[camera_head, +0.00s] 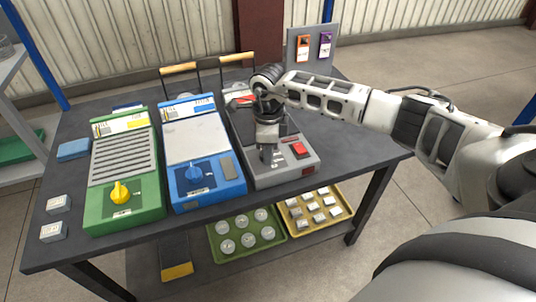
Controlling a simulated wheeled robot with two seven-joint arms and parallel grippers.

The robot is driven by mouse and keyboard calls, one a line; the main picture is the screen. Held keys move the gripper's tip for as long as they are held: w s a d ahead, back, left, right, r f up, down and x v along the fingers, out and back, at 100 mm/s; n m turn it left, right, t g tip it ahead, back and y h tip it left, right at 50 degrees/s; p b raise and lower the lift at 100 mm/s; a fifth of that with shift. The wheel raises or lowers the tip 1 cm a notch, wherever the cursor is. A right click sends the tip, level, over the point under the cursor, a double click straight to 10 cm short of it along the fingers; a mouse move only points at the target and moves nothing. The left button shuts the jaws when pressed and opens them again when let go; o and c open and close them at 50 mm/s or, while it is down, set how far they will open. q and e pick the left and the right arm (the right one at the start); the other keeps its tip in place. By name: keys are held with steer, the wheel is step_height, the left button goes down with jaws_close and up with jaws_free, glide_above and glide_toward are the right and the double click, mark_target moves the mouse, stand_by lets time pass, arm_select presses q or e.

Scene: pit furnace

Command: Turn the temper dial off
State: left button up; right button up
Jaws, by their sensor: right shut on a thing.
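Three panel units stand side by side on the dark table. The green unit (140,205) has a yellow dial (120,192) on its front. The blue unit (222,188) has a blue dial (194,172). The grey unit (282,172) has a red switch (299,149). My right gripper (267,156) points down over the front of the grey unit, left of the red switch. It is shut on the grey unit's dial, which the fingers mostly hide. The labels are too small to read, so I cannot tell which dial is named temper. My left gripper is out of view.
The dark table (70,190) also holds a blue block (73,149) and two small pale blocks (58,204) at the left. A lower shelf bears a green tray (215,244) and a yellow tray (289,227). An upright panel (313,72) with orange and purple tags stands behind.

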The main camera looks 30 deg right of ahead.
steer(key=n+b, duration=0.2)
steer(key=n, duration=0.2)
steer(key=shift+w+n, duration=0.15)
steer(key=shift+n, duration=0.15)
steer(key=shift+n+b, duration=0.85)
steer(key=shift+n, duration=0.35)
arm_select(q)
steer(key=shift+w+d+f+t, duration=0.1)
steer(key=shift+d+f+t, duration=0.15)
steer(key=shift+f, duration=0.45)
arm_select(e)
steer(key=shift+n, duration=0.3)
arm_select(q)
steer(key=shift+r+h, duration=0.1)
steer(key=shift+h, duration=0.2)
arm_select(e)
steer(key=o, duration=0.9)
steer(key=shift+r, duration=0.1)
steer(key=shift+o, duration=0.2)
step_height(320, 180, up, 16)
